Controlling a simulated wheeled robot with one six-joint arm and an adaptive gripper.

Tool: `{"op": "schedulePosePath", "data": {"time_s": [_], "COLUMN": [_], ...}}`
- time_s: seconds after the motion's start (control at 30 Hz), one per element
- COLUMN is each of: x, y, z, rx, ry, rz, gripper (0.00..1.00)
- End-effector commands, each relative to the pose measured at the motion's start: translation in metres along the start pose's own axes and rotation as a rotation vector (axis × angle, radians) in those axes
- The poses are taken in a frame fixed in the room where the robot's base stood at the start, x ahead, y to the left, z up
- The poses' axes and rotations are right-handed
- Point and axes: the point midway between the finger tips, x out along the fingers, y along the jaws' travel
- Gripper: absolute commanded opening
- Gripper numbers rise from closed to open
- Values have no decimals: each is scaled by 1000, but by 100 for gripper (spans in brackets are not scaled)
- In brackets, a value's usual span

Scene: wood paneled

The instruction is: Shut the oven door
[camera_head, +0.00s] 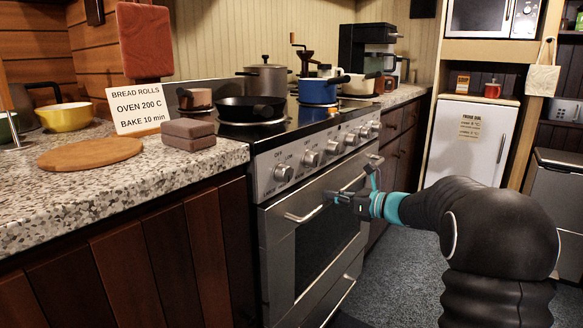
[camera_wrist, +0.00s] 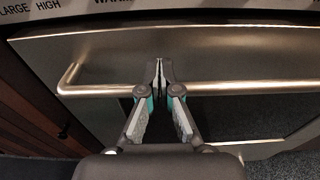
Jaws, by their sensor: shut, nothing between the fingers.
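The steel oven door (camera_head: 284,236) is on the front of the range in the head view. It looks upright and flush or nearly flush with the range front; I cannot tell whether a small gap remains. Its bar handle (camera_head: 303,214) runs across the top of the door. My gripper (camera_head: 328,197) is shut and empty, with its fingertips at the handle.
A row of knobs (camera_head: 311,158) sits above the door. Pans and a blue pot (camera_head: 318,91) stand on the cooktop. A speckled counter (camera_head: 90,195) is at left, a white fridge (camera_head: 468,140) at right. Carpeted floor (camera_head: 400,275) is open before the range.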

Motion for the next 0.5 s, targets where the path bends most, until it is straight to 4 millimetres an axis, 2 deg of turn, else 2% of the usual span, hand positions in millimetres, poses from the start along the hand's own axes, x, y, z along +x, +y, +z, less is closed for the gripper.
{"op": "schedulePosePath", "data": {"time_s": [0.5], "x": [-36], "y": [0], "z": [0], "rx": [0], "ry": [0], "rz": [-1], "gripper": [0]}}
